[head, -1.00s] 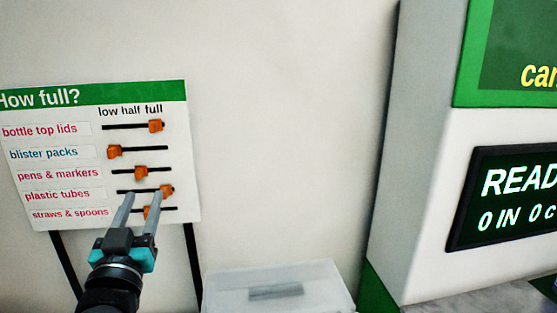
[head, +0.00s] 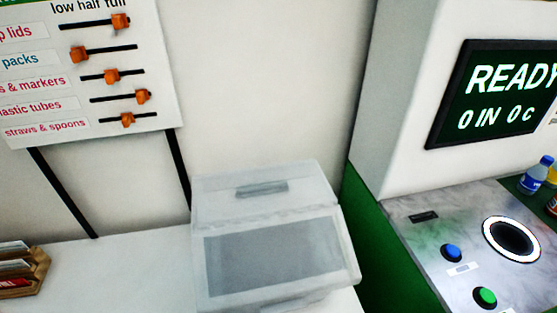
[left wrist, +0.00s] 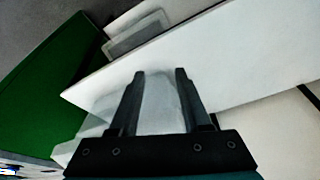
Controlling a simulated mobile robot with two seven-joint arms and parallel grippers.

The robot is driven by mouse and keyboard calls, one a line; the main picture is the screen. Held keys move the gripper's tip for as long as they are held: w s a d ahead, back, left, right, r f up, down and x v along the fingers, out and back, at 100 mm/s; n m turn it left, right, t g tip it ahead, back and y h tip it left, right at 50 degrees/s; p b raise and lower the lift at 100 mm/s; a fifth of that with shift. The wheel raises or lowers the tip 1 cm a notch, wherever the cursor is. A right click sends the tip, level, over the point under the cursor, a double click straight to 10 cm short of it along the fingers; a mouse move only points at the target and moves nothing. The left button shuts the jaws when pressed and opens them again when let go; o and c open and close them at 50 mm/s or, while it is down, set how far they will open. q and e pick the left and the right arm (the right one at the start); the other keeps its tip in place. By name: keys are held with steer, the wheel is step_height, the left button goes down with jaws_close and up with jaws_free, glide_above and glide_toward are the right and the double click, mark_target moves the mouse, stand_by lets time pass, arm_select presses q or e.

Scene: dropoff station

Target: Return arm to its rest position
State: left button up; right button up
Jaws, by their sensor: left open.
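My left gripper (left wrist: 160,88) shows in the left wrist view with its two dark fingers apart and nothing between them. A white surface and a pale box lie beyond the fingers there. My left gripper is out of the head view now. My right gripper is in neither view. The "How full?" board (head: 160,75) stands at the upper left of the head view on black legs, with orange sliders on several rows.
A translucent lidded bin (head: 345,240) stands on the white counter (head: 130,262). A wooden card holder (head: 38,268) is at the left. At the right, a machine has a READY screen (head: 500,92), blue button (head: 451,252), green button (head: 485,297), round opening (head: 512,239) and bottles (head: 537,174).

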arm_select(q)
steer(key=s+f+g+b, duration=0.1)
steer(key=s+f+b, duration=0.2)
steer(key=f, duration=0.9)
steer(key=s+a+f+b, duration=0.1)
steer(key=s+f+b, duration=0.2)
steer(key=f, duration=0.9)
steer(key=s+f+g+b, duration=0.1)
steer(key=s+f+b, duration=0.25)
steer(key=f, duration=0.85)
steer(key=s+a+f+b, duration=0.2)
steer(key=s+f+b, duration=0.1)
steer(key=s+f, duration=0.5)
steer(key=shift+s+f+b, duration=0.3)
steer(key=shift+s+f, duration=0.05)
